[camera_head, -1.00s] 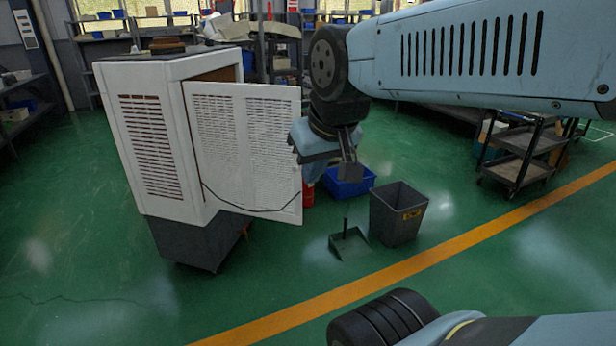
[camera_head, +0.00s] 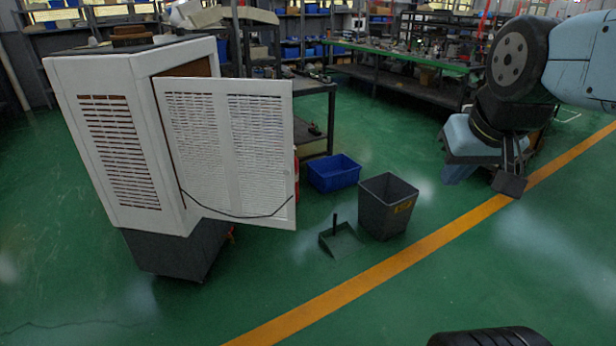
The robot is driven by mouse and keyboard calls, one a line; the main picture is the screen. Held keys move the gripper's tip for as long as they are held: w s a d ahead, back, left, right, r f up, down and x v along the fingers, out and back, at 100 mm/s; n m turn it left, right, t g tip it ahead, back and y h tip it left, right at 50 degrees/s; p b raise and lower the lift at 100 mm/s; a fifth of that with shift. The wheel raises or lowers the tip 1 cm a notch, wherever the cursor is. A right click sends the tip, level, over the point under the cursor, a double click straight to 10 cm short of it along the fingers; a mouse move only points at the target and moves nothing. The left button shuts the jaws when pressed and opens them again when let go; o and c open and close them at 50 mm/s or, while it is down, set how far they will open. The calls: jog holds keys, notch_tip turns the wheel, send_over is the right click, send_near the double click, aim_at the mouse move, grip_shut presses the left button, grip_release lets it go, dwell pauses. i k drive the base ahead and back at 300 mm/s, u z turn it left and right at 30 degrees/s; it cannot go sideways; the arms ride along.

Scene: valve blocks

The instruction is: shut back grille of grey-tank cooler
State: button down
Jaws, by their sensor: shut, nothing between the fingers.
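The cooler (camera_head: 101,140) stands at the left of the head view, a white body on a grey tank (camera_head: 170,253). Its back grille (camera_head: 228,150), a white louvred panel, stands open, swung out to the right from the cooler's near corner. A dark cable (camera_head: 235,215) hangs across the grille's lower part. My gripper (camera_head: 509,184) is at the right, well apart from the grille's free edge. It is shut and empty, pointing down.
A blue crate (camera_head: 334,174), a grey bin (camera_head: 386,207) and a dustpan (camera_head: 340,241) stand on the floor right of the grille. A long green-topped workbench (camera_head: 400,56) runs behind.

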aim_at(241, 203)
jog(key=z, duration=0.15)
jog(key=i, duration=1)
jog(key=u, duration=0.1)
